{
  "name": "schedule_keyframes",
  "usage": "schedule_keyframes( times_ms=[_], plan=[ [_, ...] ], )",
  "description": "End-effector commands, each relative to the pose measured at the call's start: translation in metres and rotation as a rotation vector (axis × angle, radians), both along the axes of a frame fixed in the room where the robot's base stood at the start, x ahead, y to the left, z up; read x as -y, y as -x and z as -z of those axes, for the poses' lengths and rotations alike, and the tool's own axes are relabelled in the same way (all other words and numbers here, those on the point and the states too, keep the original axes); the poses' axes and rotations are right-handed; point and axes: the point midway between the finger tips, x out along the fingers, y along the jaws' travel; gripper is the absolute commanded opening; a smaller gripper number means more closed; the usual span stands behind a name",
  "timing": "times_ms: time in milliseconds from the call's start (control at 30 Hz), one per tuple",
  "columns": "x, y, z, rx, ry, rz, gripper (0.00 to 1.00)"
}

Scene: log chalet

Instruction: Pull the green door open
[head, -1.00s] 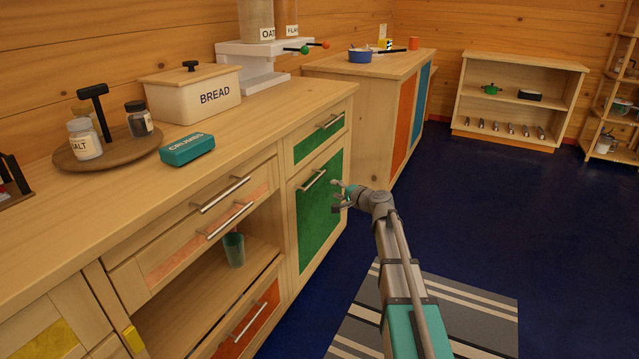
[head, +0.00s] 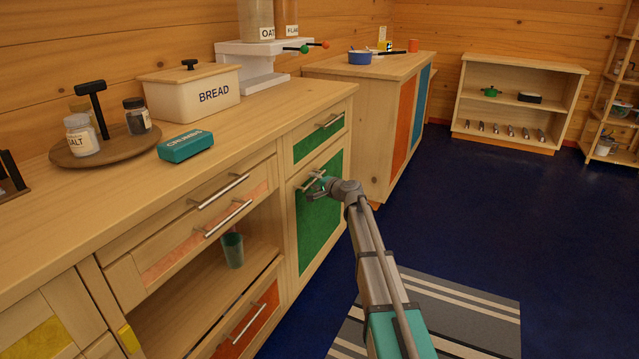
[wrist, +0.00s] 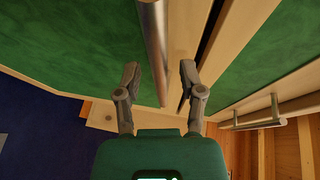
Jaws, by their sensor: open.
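The green door (head: 318,222) is the lower front at the right end of the near counter, and it looks shut. Its bar handle (head: 312,180) is metal and sits near the door's top edge. My gripper (head: 318,186) is at this handle in the head view. In the wrist view the open fingers of my gripper (wrist: 160,78) point at the door, and the handle (wrist: 153,45) runs into the space between them, nearer the left finger. I cannot tell whether a finger touches it. The green door panel (wrist: 75,45) fills the upper left there.
A green drawer (head: 318,139) with its own handle is just above the door; its handle shows in the wrist view (wrist: 252,122). An orange drawer (head: 250,322) is lower left. A striped rug (head: 450,310) lies on the blue floor. The floor to the right is clear.

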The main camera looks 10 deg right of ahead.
Motion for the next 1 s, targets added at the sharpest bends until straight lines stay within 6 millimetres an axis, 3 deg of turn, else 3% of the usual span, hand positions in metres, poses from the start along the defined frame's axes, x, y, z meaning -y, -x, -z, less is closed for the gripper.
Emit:
schedule_keyframes(
  times_ms=[267,500,567,767,800,867,1000],
  plan=[
    [0.000,0.000,0.000,0.000,0.000,0.000,0.51],
    [0.000,0.000,0.000,0.000,0.000,0.000,0.08],
    [0.000,0.000,0.000,0.000,0.000,0.000,0.00],
    [0.000,0.000,0.000,0.001,0.001,0.000,0.00],
    [0.034,-0.002,0.000,0.000,0.000,0.010,0.00],
    [0.013,-0.001,0.000,0.001,0.001,0.003,0.00],
    [0.003,0.000,0.000,0.000,0.001,-0.005,0.00]
  ],
)
